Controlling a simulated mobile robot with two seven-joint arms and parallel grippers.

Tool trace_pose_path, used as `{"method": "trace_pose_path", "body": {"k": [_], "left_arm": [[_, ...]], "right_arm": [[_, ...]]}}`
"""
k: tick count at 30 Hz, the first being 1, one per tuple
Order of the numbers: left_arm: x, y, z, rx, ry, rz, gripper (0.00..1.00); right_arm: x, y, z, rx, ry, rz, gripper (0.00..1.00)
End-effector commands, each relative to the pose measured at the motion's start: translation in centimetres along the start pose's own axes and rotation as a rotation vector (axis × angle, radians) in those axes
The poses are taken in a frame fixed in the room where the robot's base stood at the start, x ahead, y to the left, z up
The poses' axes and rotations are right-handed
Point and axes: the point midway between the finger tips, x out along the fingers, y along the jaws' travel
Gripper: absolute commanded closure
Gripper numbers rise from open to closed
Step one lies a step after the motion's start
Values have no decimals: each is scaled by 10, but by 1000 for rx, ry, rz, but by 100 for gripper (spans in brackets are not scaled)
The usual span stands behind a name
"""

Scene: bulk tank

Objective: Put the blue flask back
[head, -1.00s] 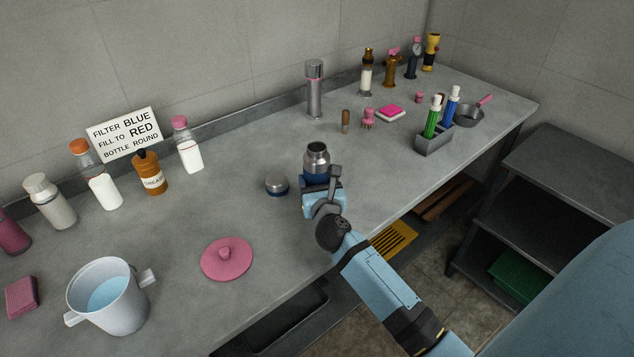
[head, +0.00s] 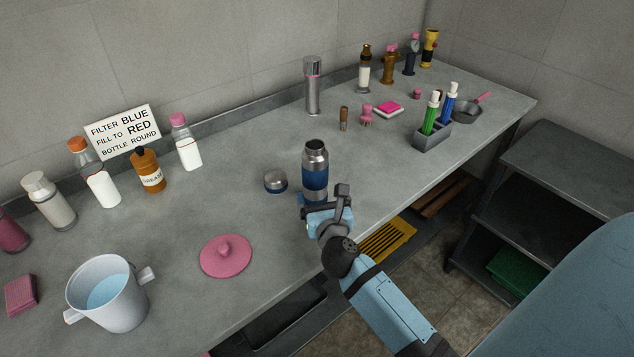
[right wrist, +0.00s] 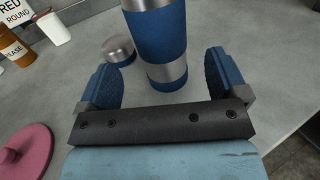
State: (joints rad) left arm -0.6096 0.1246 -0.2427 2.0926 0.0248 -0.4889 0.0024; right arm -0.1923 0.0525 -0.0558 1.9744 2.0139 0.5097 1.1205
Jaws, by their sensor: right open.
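The blue flask (head: 315,173) stands upright on the grey counter, with a steel neck and a steel band and its top uncapped. It also shows in the right wrist view (right wrist: 158,38), where its top is cut off. Its steel and blue cap (head: 276,181) lies on the counter just left of it, and shows in the right wrist view (right wrist: 118,50). My right gripper (head: 325,199) is open, low on the near side of the flask. In the right wrist view its fingers (right wrist: 165,82) are apart, with the flask's base just beyond them. My left gripper is not in view.
A pink lid (head: 226,258) and a white pot (head: 109,297) of bluish liquid are at the front left. Several bottles stand by a sign (head: 124,133). A tall steel flask (head: 312,87) and a grey holder with markers (head: 432,137) stand farther back.

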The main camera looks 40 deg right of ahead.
Motion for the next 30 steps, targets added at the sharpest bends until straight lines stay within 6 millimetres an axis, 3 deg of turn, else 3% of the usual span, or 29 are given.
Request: {"method": "trace_pose_path", "body": {"k": [3, 9, 30], "left_arm": [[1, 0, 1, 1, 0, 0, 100], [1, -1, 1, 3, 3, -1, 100], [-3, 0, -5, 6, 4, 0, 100]], "right_arm": [[-25, 0, -1, 1, 3, 0, 9], [-48, 0, -1, 1, 1, 0, 9], [-52, 0, 6, 1, 0, 0, 9]]}}
